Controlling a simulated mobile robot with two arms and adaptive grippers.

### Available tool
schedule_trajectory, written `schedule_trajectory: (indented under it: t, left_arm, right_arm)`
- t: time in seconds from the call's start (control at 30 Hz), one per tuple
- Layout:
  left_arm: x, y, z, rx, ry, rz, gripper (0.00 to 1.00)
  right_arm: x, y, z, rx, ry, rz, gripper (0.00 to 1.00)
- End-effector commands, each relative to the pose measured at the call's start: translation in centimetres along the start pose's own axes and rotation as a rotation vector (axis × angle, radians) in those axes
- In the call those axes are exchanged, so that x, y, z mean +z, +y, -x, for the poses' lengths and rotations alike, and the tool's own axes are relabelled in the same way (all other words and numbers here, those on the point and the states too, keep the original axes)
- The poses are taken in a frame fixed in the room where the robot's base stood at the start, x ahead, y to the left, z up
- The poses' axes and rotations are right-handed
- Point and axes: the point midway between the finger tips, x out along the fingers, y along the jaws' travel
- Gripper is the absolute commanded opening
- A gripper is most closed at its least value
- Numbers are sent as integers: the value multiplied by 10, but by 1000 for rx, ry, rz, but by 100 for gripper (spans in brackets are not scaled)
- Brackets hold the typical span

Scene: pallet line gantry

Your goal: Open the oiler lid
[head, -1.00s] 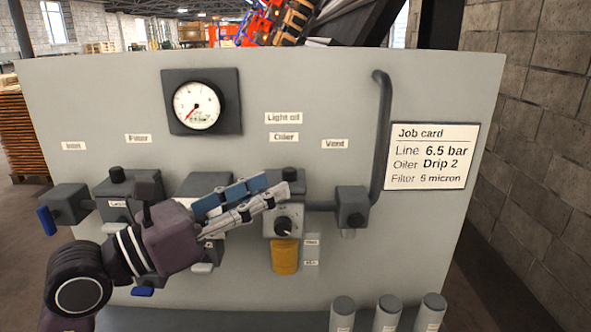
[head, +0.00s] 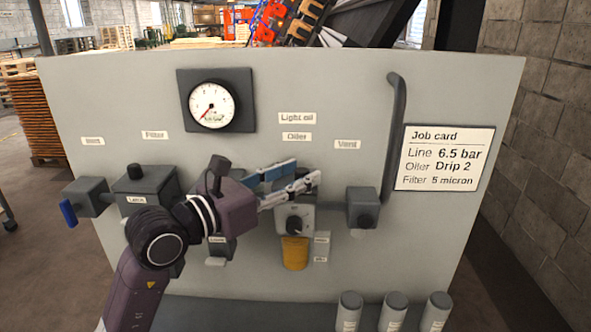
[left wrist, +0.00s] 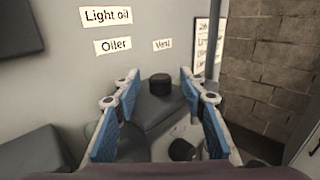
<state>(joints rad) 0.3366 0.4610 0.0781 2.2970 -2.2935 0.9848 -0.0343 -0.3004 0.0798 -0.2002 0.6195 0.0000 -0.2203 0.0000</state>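The oiler (head: 294,218) is a grey block with a dark knob on its front and an amber bowl (head: 294,253) below, under the "Oiler" label. My left gripper (head: 306,174) is in front of its top, covering most of that part in the head view. In the left wrist view, the oiler's round black lid (left wrist: 160,84) stands on the dark top, beyond and between the two open fingers (left wrist: 158,98). No contact with the lid shows. The lid looks closed. My right gripper is not in view.
A filter unit (head: 140,184) and a valve with a blue handle (head: 68,212) stand left of the oiler. The vent block (head: 362,207) and its pipe (head: 396,130) are to the right. Several grey cylinders (head: 393,311) stand at the lower right. A job card (head: 443,157) is on the panel.

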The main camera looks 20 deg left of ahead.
Motion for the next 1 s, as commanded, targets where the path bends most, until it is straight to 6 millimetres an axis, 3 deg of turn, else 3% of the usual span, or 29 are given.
schedule_trajectory:
  t: [0.23, 0.6, 1.0]
  left_arm:
    - [0, 0, -1, 0, -1, 0, 38]
    - [0, 0, 0, 0, -1, 0, 0]
    - [-1, 3, -1, 0, -1, -1, 0]
  right_arm:
    - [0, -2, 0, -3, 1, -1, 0]
    - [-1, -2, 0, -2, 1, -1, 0]
    - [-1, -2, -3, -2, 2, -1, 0]
